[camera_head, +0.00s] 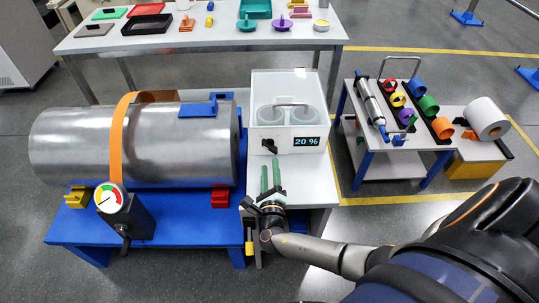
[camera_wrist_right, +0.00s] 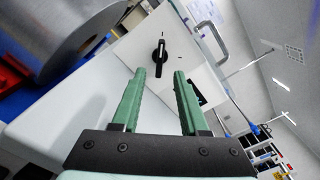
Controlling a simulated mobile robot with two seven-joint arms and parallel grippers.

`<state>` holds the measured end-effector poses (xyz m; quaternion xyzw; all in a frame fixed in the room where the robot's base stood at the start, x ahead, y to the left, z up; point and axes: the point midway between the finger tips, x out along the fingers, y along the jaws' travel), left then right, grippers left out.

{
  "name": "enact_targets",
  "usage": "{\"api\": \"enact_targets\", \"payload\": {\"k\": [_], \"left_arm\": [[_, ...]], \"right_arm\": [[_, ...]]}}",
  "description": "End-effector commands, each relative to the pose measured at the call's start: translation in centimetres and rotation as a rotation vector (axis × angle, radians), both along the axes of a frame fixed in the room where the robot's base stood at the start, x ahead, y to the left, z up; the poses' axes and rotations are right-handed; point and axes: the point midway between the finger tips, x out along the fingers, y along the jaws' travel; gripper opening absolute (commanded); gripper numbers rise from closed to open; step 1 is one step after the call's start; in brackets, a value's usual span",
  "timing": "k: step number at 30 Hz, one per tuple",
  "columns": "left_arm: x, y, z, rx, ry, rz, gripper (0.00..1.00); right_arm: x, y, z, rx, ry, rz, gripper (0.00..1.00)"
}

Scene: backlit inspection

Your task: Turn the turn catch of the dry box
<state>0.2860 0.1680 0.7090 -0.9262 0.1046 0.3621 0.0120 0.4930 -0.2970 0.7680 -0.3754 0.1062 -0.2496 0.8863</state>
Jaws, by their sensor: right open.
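The dry box (camera_head: 260,130) is a white box with a clear upper part, a handle on top and a display reading 20 %. It stands on a white bench top. Its black turn catch (camera_head: 269,146) is on the front face at the lower left. In the right wrist view the catch (camera_wrist_right: 159,57) shows as a black knob with a pointer, ahead of the fingertips. My right gripper (camera_head: 270,163) has green fingers, open and empty, pointing at the catch with a gap between. In the right wrist view the gripper (camera_wrist_right: 163,75) frames the catch. My left gripper is not in view.
A large metal cylinder (camera_head: 180,150) with an orange strap lies on a blue stand at left. A pressure gauge (camera_head: 109,198) stands before it. A cart (camera_head: 400,145) with coloured rolls is at right. A table (camera_head: 215,39) with trays is behind. Bench space right of my gripper is clear.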

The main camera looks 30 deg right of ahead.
Motion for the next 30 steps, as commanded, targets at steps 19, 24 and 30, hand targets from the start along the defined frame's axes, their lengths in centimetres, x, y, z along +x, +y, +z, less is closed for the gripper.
{"api": "enact_targets", "payload": {"k": [19,24,30], "left_arm": [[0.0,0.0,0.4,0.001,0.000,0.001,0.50],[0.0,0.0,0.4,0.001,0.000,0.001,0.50],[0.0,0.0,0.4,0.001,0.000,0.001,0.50]], "right_arm": [[-4.8,3.0,0.0,0.000,0.001,-0.001,0.44],[-4.8,3.0,0.0,0.000,0.001,-0.001,0.44],[-4.8,3.0,0.0,0.000,0.001,-0.001,0.44]]}}
